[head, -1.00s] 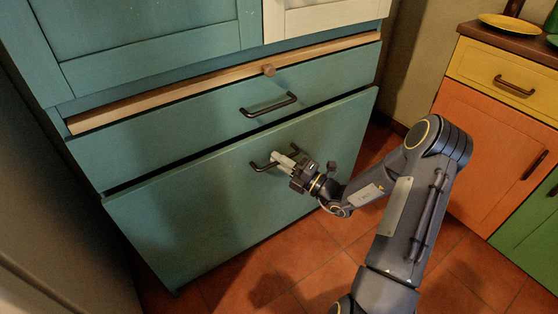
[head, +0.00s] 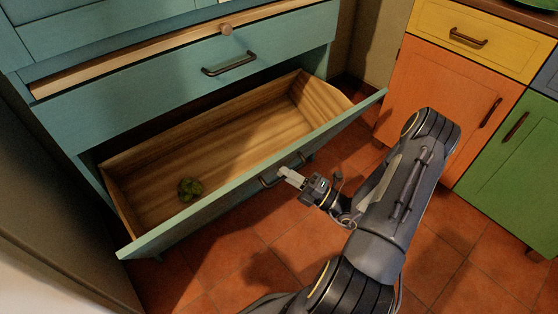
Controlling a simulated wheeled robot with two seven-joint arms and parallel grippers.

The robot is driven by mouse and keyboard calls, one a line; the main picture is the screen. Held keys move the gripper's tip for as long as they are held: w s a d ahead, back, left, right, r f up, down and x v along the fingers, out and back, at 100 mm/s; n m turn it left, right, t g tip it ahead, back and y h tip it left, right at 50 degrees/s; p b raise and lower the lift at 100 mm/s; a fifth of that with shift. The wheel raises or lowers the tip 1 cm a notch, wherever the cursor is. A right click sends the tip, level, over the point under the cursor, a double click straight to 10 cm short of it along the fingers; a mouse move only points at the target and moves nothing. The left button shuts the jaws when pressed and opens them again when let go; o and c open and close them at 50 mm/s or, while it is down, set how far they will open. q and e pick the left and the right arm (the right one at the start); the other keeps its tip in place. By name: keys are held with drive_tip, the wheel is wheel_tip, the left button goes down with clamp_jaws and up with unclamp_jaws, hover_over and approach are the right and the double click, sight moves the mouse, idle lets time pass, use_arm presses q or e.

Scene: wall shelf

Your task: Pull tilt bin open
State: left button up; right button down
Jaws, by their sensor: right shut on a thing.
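The tilt bin is the large teal lower front (head: 215,203) of the cabinet. It is tipped outward at its top, and its wooden inside (head: 215,145) shows. A small green round thing (head: 190,189) lies inside at the left. The bin's dark bar handle (head: 268,182) is on the outer face, partly hidden by the front's top edge and my gripper. My right gripper (head: 287,176) is shut on the handle. My left gripper is not in view.
A teal drawer with a dark handle (head: 229,64) is shut above the bin. A wooden board with a round knob (head: 226,29) is above that. Orange (head: 432,95) and green (head: 508,165) cabinets stand at the right. Red tiled floor (head: 435,255) is clear in front.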

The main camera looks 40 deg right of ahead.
drive_tip(key=shift+s+f, duration=0.9)
drive_tip(key=shift+s, duration=0.2)
drive_tip(key=c, duration=1.5)
unclamp_jaws()
drive_tip(key=shift+w, duration=0.1)
drive_tip(key=shift+d, duration=0.1)
drive_tip(key=p+v, duration=0.1)
drive_tip(key=v, duration=0.7)
